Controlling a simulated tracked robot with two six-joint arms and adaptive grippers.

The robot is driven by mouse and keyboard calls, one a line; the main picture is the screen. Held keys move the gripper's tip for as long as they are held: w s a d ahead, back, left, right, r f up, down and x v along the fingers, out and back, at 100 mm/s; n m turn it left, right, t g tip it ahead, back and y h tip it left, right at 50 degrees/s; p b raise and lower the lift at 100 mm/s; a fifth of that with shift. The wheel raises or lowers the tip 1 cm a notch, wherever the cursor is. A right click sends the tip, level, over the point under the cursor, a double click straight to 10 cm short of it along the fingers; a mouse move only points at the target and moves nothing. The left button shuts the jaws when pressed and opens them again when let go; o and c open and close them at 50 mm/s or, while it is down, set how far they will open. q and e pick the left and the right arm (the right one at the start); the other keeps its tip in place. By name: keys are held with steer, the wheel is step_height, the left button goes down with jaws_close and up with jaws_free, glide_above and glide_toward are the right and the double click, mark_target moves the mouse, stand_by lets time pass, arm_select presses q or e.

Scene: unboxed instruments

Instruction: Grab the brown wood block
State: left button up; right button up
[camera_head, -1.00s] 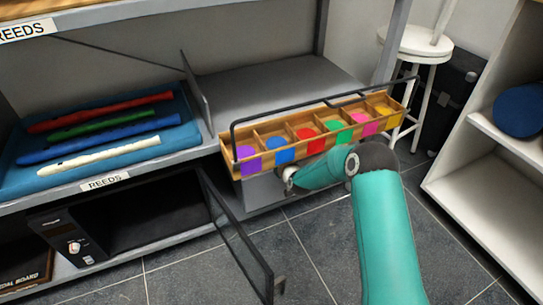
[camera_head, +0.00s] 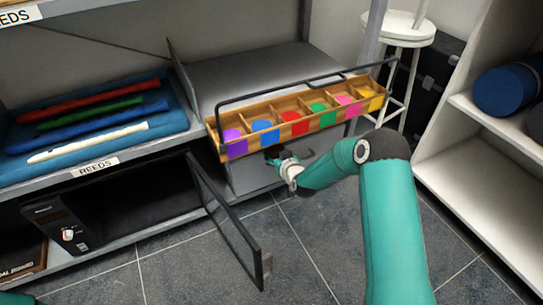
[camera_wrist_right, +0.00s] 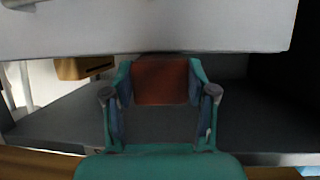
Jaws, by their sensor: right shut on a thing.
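The brown wood block (camera_wrist_right: 160,80) shows in the right wrist view between the two fingers of my right gripper (camera_wrist_right: 160,92). The fingers touch it on both sides, and the gripper is shut on it. In the head view my right gripper (camera_head: 279,158) is just below the front of the wooden tray, by the grey shelf unit, and the block cannot be made out there. My left gripper is not in view.
A long wooden tray (camera_head: 221,152) with coloured compartments and a black handle sits above my right gripper. A dark door (camera_head: 228,217) stands open at lower left. A blue tray of flutes (camera_head: 16,171) lies on the left shelf. A white stool (camera_head: 401,28) stands behind.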

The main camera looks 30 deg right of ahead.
steer(key=shift+a+f, duration=0.1)
steer(key=shift+a, duration=0.1)
steer(key=o, duration=1.4)
steer(key=shift+w, duration=0.1)
steer(key=v, duration=1.2)
